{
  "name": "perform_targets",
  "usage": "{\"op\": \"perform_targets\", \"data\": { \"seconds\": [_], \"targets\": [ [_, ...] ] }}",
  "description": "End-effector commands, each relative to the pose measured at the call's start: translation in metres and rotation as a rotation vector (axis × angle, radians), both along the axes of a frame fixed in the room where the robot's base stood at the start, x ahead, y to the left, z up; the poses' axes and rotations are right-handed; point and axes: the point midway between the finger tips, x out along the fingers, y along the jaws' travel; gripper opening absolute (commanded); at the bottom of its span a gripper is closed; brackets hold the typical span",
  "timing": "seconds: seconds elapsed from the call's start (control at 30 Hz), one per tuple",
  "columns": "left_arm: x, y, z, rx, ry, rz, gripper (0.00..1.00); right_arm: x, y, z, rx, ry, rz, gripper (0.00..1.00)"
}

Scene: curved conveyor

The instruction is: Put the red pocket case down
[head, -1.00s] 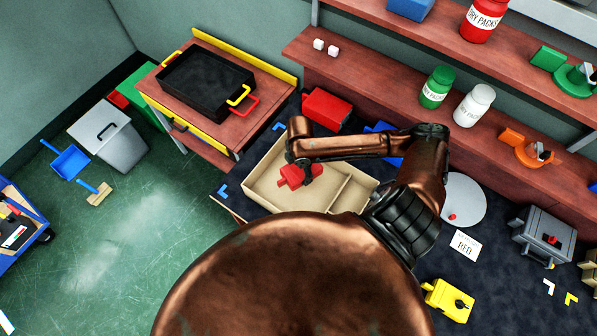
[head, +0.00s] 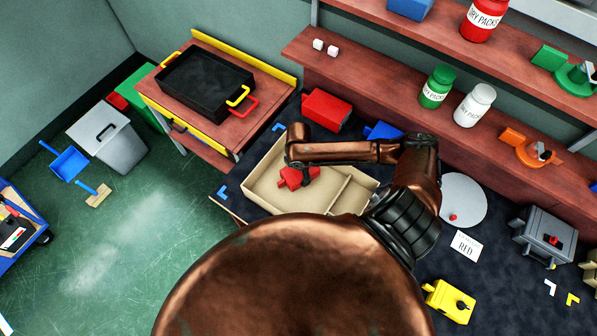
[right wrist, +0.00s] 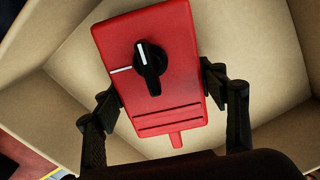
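The red pocket case (head: 293,178) is in the left compartment of the open beige tray (head: 264,192) in the head view. In the right wrist view, the case (right wrist: 155,85) shows a black knob, a white mark and a small tab. My right gripper (right wrist: 162,92) has one finger against each long side of the case and is shut on it. The wrist view looks down into the beige tray (right wrist: 265,60) around it. I cannot tell whether the case touches the tray floor. My left gripper is out of view.
A divider (head: 340,190) splits the tray. A larger red case (head: 326,110) and a blue item (head: 383,132) lie behind it.

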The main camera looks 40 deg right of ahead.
Motion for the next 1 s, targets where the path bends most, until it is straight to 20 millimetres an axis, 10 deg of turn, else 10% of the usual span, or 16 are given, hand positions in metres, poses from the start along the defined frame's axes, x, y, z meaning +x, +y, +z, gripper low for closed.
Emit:
{"op": "perform_targets", "data": {
  "seconds": [0.57,1.0],
  "targets": [
    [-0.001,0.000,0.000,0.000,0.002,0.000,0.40,0.000,0.000,0.005,0.000,-0.002,0.001,0.82],
    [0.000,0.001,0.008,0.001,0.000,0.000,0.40,0.001,0.000,0.088,0.000,-0.004,0.001,0.82]
  ]
}}
